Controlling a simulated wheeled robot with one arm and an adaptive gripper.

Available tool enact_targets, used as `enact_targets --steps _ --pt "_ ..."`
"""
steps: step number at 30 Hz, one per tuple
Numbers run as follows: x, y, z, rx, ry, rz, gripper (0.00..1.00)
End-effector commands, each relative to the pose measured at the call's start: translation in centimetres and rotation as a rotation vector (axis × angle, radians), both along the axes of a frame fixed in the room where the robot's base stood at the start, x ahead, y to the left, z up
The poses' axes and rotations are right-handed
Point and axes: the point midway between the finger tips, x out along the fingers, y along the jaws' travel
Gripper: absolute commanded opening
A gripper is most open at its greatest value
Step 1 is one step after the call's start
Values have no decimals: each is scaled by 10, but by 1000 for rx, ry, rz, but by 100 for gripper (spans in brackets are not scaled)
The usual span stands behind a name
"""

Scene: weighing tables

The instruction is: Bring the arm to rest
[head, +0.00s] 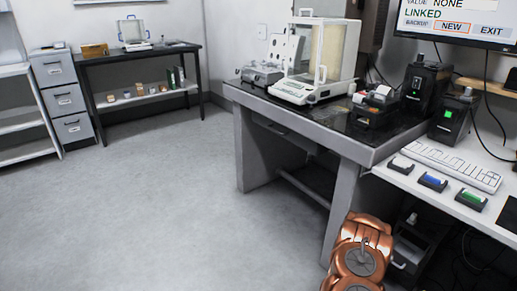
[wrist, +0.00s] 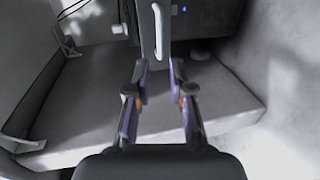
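In the wrist view my gripper (wrist: 160,75) shows two dark fingers with purplish pads. The fingertips are apart, and nothing is held between them. A pale upright handle (wrist: 159,30) on a dark grey panel lies just beyond the fingertips; I cannot tell whether they touch it. In the head view a copper-coloured part of my arm (head: 360,255) shows at the bottom, beside the weighing table; my gripper is hidden there.
The dark-topped weighing table (head: 285,113) bears a glass-sided balance (head: 305,88). The white desk (head: 447,200) at right bears a keyboard (head: 452,165). A dark unit (head: 418,240) stands under it. A grey slab (wrist: 75,115) lies below my gripper. The floor (head: 150,200) at left is clear.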

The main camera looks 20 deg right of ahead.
Motion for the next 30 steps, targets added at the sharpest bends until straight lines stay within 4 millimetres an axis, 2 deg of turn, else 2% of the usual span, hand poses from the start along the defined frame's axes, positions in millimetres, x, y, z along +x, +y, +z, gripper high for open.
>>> enact_targets --steps 5,11,15,21,27,30 --pt "15 7 11 48 -33 12 22" --pt "67 40 48 241 -144 55 22" --pt "104 73 79 399 -212 95 22" --pt "143 130 127 619 -271 146 22" --pt "168 190 185 821 -293 194 22" --pt "173 220 214 915 -290 211 22"
